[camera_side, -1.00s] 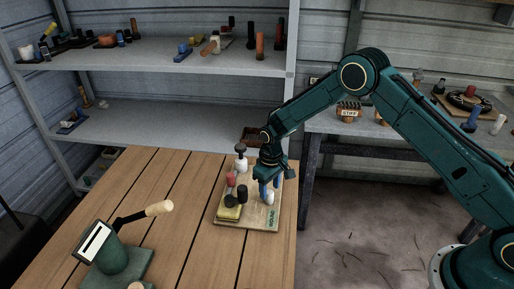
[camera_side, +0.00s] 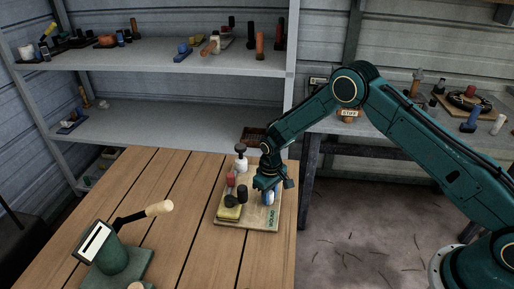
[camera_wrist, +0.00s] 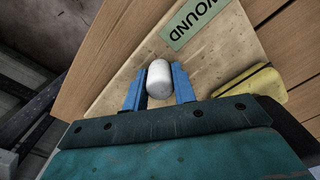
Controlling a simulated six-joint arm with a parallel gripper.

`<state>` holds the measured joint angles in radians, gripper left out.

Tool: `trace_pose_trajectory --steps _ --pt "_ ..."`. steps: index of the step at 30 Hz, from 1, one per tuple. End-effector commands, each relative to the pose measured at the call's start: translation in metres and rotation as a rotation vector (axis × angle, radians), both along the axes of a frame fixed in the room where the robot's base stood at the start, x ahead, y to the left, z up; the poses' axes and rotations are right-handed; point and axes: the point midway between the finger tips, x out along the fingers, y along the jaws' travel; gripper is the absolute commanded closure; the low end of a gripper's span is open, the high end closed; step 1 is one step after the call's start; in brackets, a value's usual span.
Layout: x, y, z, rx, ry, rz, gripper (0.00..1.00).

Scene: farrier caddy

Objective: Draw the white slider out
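The white slider (camera_wrist: 159,80) is a rounded white piece over the wooden WOUND board, seen close up in the wrist view. It also shows at the right of the board in the side view (camera_side: 269,198). My gripper (camera_wrist: 158,88) is low over the board, with one blue finger on each side of the slider. It shows in the side view too (camera_side: 269,193). Hardly any gap shows between fingers and slider, but I cannot tell whether they press on it. The slider's lower part is hidden.
The board (camera_side: 255,222) lies near the table's right edge. A yellow block (camera_side: 229,213), black pieces (camera_side: 242,194) and a red piece (camera_side: 231,179) stand left of my gripper. A black-topped white bottle (camera_side: 241,163) is behind. A green stand (camera_side: 112,258) is at front left.

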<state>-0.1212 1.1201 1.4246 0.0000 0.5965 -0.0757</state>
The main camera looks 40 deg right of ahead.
Motion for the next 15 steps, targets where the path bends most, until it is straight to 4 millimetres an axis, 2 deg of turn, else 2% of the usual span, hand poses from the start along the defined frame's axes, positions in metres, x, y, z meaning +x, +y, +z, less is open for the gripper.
trace_pose_trajectory --steps 8,15 --pt "0.005 -0.005 0.000 0.000 0.001 -0.002 1.00" --pt "0.026 -0.026 0.000 0.000 -0.001 -0.003 1.00"
